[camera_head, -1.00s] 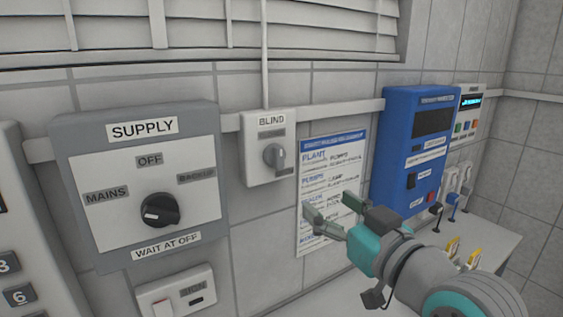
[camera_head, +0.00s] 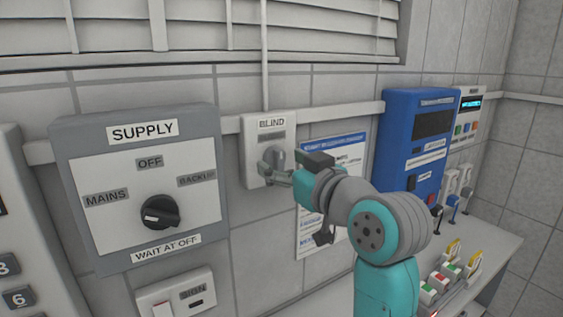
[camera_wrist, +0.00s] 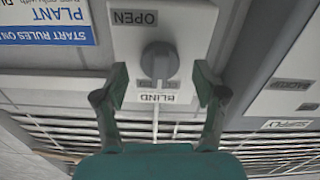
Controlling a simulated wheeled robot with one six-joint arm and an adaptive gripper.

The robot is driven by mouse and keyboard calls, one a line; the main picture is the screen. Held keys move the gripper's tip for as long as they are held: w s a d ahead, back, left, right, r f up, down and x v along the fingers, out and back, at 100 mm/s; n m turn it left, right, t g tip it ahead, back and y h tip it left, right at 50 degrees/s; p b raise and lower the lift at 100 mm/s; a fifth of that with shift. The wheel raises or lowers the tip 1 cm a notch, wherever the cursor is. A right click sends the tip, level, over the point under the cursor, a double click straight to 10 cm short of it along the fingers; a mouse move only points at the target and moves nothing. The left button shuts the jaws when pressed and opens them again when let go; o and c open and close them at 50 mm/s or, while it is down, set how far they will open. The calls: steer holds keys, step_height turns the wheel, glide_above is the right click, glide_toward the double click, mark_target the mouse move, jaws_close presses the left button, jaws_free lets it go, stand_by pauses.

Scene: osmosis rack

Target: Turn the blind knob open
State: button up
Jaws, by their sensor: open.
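The grey blind knob (camera_head: 277,158) is on the white wall box labelled BLIND (camera_head: 254,135). In the wrist view, where the lettering is upside down, the knob (camera_wrist: 159,62) has its grip bar roughly upright in the picture. An OPEN label (camera_wrist: 135,18) sits above it there, and the BLIND label below it. My gripper (camera_head: 271,168) is open at the front of the box. In the wrist view the fingers (camera_wrist: 161,78) lie on either side of the knob, with visible gaps. I cannot tell how deep the fingertips reach around it.
A large grey SUPPLY switch panel (camera_head: 72,170) is left of the blind box. A printed poster (camera_head: 345,147) and a blue dispenser (camera_head: 392,125) are to the right. A SIGN switch (camera_head: 176,301) is below. Window slats (camera_head: 200,25) are above.

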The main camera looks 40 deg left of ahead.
steer(key=shift+w+a, duration=0.2)
steer(key=shift+a, duration=0.4)
steer(key=c, duration=1.1)
steer(key=shift+c, duration=0.2)
